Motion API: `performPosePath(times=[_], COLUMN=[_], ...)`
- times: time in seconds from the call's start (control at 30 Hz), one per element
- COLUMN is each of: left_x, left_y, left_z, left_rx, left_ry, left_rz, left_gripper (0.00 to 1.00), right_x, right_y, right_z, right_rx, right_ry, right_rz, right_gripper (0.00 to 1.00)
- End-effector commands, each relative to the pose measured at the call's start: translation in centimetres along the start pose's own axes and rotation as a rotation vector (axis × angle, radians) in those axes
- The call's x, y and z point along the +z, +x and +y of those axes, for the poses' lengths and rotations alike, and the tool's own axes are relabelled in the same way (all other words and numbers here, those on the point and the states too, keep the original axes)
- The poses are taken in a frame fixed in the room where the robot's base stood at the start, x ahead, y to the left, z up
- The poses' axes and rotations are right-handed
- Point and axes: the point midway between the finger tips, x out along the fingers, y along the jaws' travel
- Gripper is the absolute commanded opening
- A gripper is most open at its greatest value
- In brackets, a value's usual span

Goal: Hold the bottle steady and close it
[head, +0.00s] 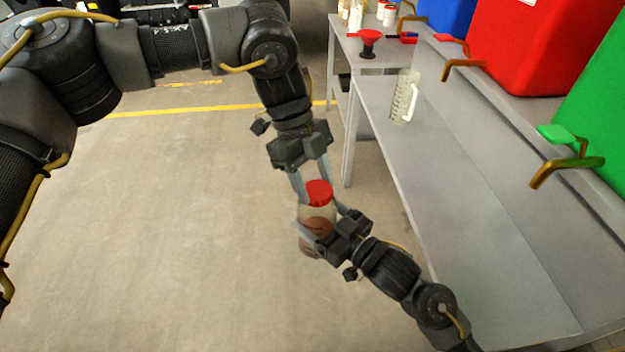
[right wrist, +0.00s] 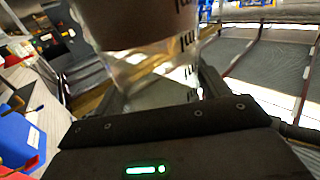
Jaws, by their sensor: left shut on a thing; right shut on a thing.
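The clear bottle (head: 317,224) with brown contents is held in the air, roughly upright, beside the grey bench. A red cap (head: 319,191) sits at its mouth; I cannot tell how tight it is. My left gripper (head: 314,182) comes down from above, with its fingers on either side of the cap, shut on it. My right gripper (head: 321,226) reaches in from the lower right and is shut around the bottle's body. In the right wrist view the clear bottle (right wrist: 150,75), with dark printed marks, stands between the fingers; the cap is out of that view.
The grey bench (head: 440,150) runs along the right. On it are a clear jug (head: 404,97), a red funnel (head: 370,40) and small bottles at the far end. Red (head: 535,45) and green (head: 598,120) containers with taps stand above it. The floor to the left is clear.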

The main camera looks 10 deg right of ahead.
Motion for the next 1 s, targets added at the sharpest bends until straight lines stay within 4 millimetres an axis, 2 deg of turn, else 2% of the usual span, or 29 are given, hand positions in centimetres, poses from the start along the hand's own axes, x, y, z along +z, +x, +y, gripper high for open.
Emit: performPosePath(times=[0.3,0.43,0.6,0.87,0.9,1.0], left_x=[-0.20,-0.32,-0.33,-0.32,-0.31,-0.32], left_y=[0.13,0.21,0.08,0.08,0.08,0.09], left_z=[-0.69,-0.82,-0.88,-0.87,-0.87,-0.87], left_rx=[0.242,0.316,0.350,0.350,0.350,0.350], left_ry=[0.567,0.754,0.851,0.855,0.854,0.854], left_rz=[-0.006,-0.001,0.007,0.009,0.008,0.008], left_gripper=[0.29,0.29,0.28,0.28,0.53,0.66], right_x=[-0.09,-0.11,-0.11,-0.10,-0.10,-0.10], right_y=[-0.01,-0.01,-0.01,-0.02,-0.02,-0.02], right_z=[0.03,0.03,0.03,0.02,0.02,0.02], right_rx=[0.000,0.000,0.000,0.000,0.000,0.000], right_ry=[-0.002,-0.002,-0.001,-0.001,-0.001,-0.001], right_rz=[0.002,0.003,0.003,0.003,0.003,0.003], right_gripper=[0.11,0.11,0.11,0.11,0.11,0.11])
